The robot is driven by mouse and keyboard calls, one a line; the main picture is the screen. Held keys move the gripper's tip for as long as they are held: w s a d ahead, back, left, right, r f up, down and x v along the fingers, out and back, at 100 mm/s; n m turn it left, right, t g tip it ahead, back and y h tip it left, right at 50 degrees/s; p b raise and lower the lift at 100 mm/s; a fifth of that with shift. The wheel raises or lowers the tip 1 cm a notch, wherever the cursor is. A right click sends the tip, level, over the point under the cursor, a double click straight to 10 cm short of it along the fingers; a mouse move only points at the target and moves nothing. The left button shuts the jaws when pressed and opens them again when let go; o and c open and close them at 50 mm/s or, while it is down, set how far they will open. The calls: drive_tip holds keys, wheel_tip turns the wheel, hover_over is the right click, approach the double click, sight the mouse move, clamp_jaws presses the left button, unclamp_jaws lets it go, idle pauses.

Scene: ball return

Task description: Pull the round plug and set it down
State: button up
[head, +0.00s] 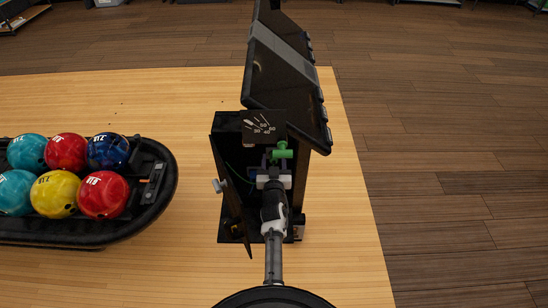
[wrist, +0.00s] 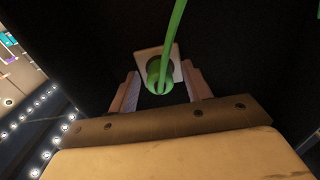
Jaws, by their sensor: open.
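The round green plug (wrist: 160,76) sits in a pale square plate on a dark surface in the wrist view, with a green cable running up from it. My gripper (wrist: 163,92) is open, one finger on each side of the plug, with visible gaps; I cannot tell how deep the fingers reach. In the head view my gripper (head: 272,163) is inside the open black cabinet (head: 227,158). A green part (head: 283,151) shows just beyond it; I cannot tell whether this is the same plug.
A large dark screen (head: 285,85) leans over the cabinet's far end. A dial plate (head: 260,127) is on its top, and an open door panel (head: 236,215) hangs at left. A ball rack (head: 160,205) with several bowling balls stands left. Bare wooden surface (head: 195,105) lies between.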

sight(274, 162)
drive_tip(key=shift+c, duration=0.3)
idle(0.5)
clamp_jaws()
drive_tip(key=shift+s, duration=0.1)
drive_tip(key=shift+s+b, duration=0.55)
drive_tip(key=shift+s, duration=2.4)
drive_tip(key=s+f+b, duration=0.1)
drive_tip(key=s+f, duration=0.7)
drive_tip(key=f, duration=0.2)
drive_tip(key=shift+s, duration=0.15)
